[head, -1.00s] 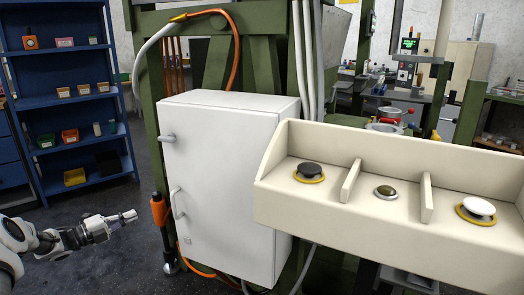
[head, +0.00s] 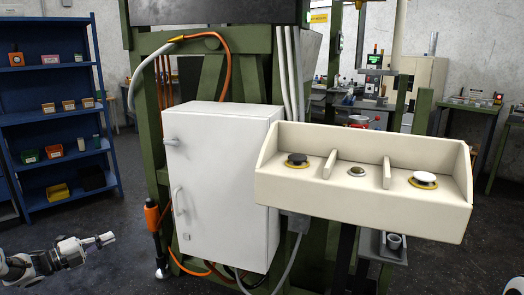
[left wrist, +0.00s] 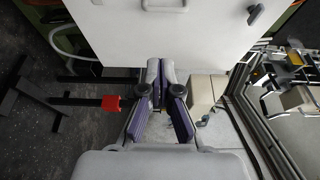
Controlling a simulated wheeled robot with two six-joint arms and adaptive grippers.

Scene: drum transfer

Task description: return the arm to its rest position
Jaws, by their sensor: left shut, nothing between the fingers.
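My left gripper (head: 106,239) is at the lower left of the head view, on my grey and white arm. It is shut and empty, in front of and left of the white cabinet, apart from it. In the left wrist view its two purple-grey fingers (left wrist: 160,72) come together at the tips, with nothing held.
A white cabinet (head: 218,195) with handles hangs on a green frame (head: 150,130). A cream button box (head: 360,200) juts out at the right. An orange-handled tool (head: 153,218) stands beside the cabinet. A blue shelf (head: 60,125) stands at the left; dark floor lies between.

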